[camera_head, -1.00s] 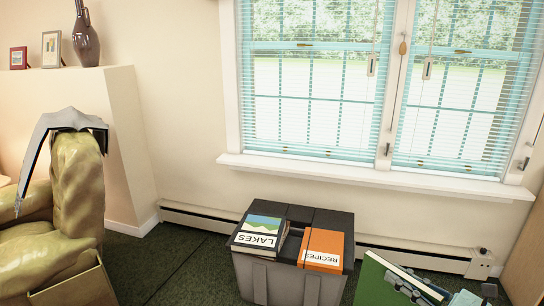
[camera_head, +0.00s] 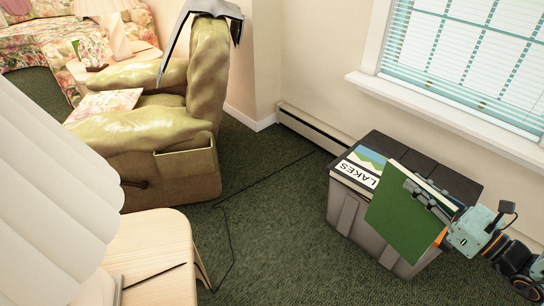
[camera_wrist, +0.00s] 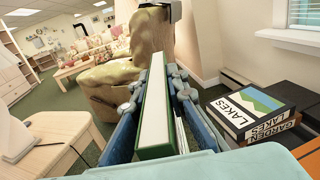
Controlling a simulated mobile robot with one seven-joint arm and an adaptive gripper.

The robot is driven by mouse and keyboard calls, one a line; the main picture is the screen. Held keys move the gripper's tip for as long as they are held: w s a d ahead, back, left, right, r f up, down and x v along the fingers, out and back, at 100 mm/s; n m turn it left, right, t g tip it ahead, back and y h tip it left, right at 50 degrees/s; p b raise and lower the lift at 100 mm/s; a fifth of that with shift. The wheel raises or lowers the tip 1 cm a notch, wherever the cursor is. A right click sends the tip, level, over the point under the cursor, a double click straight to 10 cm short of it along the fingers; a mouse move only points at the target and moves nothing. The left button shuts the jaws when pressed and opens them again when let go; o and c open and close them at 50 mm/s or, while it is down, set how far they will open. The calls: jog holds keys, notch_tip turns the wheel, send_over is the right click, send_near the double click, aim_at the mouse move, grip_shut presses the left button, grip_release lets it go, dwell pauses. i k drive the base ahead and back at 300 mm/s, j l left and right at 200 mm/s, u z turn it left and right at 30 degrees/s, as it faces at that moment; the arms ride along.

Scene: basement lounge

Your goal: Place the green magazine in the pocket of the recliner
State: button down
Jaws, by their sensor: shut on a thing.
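My gripper (camera_head: 430,196) is shut on the green magazine (camera_head: 398,218), which looks like a thick green-covered book with white page edges. The magazine is held upright in front of the grey box. In the wrist view, the magazine (camera_wrist: 154,115) stands edge-on between my two fingers, pointing toward the recliner. The olive recliner (camera_head: 205,80) is left of my gripper, across a stretch of carpet. Its side pocket (camera_head: 187,165) shows as an open-topped flap on the near side, well apart from the magazine. The recliner also shows in the wrist view (camera_wrist: 113,80), partly hidden by the magazine.
The grey box (camera_head: 345,205) bears a LAKES book (camera_head: 362,166). A wooden side table (camera_head: 160,255) with a white lamp (camera_head: 50,190) stands at front left. A dark cord (camera_head: 228,235) lies on the carpet. Carpet between recliner and box is otherwise clear.

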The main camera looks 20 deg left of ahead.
aim_at(193, 170)
jog(key=i+j+u, duration=0.1)
jog(key=i+u, duration=1.3)
jog(key=u, duration=0.15)
jog(key=i+u, duration=0.4)
jog(key=i+l+u, duration=0.1)
jog(key=u, duration=0.35)
jog(key=i+l+u, duration=0.3)
jog(key=i, duration=0.2)
